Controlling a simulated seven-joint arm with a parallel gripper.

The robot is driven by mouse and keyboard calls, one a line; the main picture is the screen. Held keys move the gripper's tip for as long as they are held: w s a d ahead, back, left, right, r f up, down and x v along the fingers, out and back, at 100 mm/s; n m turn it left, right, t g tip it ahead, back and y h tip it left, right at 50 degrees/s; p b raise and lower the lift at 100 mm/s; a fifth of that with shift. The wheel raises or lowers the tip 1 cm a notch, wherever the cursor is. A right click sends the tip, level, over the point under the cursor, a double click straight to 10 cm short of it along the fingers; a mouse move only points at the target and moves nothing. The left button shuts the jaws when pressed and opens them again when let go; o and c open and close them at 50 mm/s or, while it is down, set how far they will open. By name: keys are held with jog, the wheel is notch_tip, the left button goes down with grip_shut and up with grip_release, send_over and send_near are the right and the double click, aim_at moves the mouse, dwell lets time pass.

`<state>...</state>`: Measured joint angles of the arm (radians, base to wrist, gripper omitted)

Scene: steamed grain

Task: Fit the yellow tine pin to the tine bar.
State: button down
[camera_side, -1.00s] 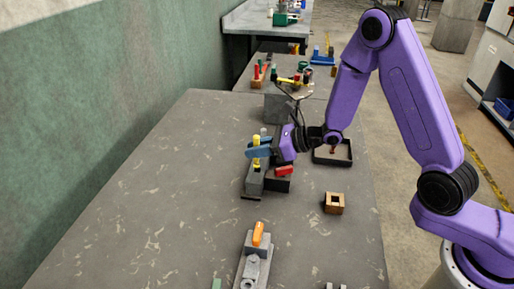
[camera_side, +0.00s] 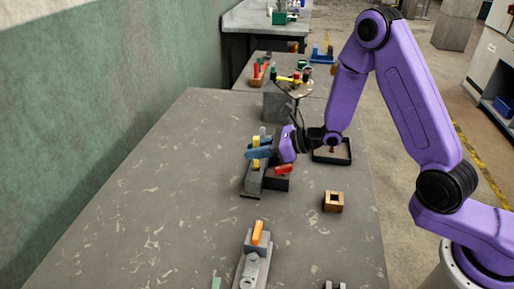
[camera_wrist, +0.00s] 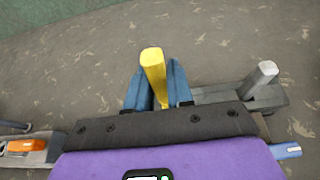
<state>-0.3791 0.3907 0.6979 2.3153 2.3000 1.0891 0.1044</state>
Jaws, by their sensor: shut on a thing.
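The yellow tine pin (camera_side: 255,162) stands roughly upright over the grey tine bar (camera_side: 254,179) in the side view. My gripper (camera_side: 258,149) has its blue fingers shut on the pin, with its yellow top above them and a short length below. The pin's lower end meets the bar's top in the picture; whether it is seated in a hole I cannot tell. In the wrist view the yellow pin (camera_wrist: 153,66) rises between the blue fingers, and part of the bar (camera_wrist: 225,97) shows to the right. A grey pin (camera_wrist: 262,78) stands on that end.
A red piece (camera_side: 284,169) on a dark block lies right of the bar. A wooden block with a square hole (camera_side: 333,202) and a black tray (camera_side: 332,152) are further right. A grey fixture with an orange handle (camera_side: 258,233) is in front. The left tabletop is clear.

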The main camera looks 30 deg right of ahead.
jog(key=shift+f, duration=1.35)
dwell(4.0)
jog(key=shift+r, duration=0.3)
dwell(0.4)
jog(key=c, duration=0.9)
grip_release()
jog(key=shift+v, duration=8.7)
